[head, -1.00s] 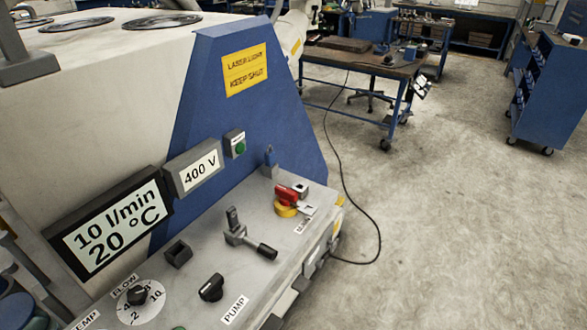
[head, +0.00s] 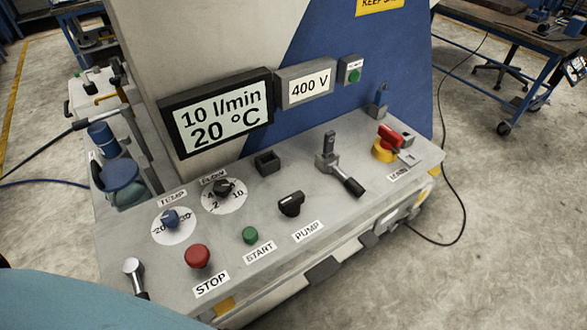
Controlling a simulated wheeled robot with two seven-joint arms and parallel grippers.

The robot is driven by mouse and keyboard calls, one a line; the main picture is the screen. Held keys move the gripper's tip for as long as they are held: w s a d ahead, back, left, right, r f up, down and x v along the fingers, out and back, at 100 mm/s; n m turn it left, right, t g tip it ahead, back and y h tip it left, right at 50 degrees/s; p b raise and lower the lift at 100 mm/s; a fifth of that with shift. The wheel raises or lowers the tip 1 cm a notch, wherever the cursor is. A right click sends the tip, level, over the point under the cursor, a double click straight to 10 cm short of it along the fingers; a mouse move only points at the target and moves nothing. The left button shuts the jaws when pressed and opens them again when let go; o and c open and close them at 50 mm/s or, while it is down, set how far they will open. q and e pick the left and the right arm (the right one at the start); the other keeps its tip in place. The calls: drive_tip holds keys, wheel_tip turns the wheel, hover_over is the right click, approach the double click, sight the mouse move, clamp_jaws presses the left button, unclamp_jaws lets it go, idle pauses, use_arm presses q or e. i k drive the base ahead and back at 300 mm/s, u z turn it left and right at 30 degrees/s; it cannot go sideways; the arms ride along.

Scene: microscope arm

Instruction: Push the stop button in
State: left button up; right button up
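The red stop button (head: 197,256) is a round mushroom knob. It stands on the sloping grey control panel (head: 340,205), behind the label STOP (head: 211,284), at the panel's front left. Nothing covers or touches it. From this angle I cannot tell how far out its cap stands. Neither of my grippers is in view.
The green start button (head: 250,235) and black pump switch (head: 291,204) lie to its right. The temp dial (head: 170,218) is behind it. A lever with a silver knob (head: 132,266) stands to its left. A blurred teal surface (head: 80,305) fills the lower left corner.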

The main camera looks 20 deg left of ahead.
sight(197, 256)
drive_tip(key=u, duration=1.7)
